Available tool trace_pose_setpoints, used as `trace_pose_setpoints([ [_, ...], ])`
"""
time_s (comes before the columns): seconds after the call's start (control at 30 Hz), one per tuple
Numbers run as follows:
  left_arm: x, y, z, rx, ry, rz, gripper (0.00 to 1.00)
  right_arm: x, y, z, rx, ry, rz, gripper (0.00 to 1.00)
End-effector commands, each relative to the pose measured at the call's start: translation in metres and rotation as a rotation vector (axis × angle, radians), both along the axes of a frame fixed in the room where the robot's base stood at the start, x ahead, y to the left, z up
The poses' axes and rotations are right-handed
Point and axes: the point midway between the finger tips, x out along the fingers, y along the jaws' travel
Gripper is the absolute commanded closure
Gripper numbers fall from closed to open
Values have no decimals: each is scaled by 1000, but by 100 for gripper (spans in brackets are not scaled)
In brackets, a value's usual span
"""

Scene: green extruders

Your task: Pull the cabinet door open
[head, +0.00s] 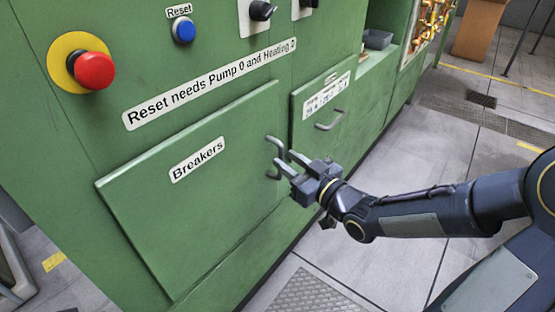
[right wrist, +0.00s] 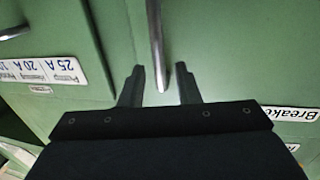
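The green cabinet door (head: 190,215) labelled "Breakers" looks closed on the front of the green machine. In the right wrist view the handle (right wrist: 157,42) comes down between the two open fingertips (right wrist: 160,85), with a gap on both sides. The fingers do not look closed on it. The gripper hides part of the handle in the head view. My left gripper is not in view.
A smaller green door (head: 345,95) with a handle (head: 331,120) is just right of the gripper. A red button (head: 94,70) and a blue reset button (head: 184,31) sit above. The grey floor (head: 375,255) in front of the machine is clear apart from my arm.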

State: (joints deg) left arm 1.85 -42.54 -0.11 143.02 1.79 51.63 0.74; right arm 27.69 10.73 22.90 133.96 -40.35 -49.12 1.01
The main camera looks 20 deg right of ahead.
Motion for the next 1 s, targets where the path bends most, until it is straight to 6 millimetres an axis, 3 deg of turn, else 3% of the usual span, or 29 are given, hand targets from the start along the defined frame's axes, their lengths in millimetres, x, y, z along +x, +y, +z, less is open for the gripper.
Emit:
trace_pose_setpoints([
  [0.2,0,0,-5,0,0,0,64,24,13,-1,1,0,1,70],
  [0.57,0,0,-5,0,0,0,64,30,15,0,0,1,-1,70],
  [0.8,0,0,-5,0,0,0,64,30,15,0,0,1,-1,100],
  [1.0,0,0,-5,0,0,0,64,29,15,0,0,2,-1,100],
])
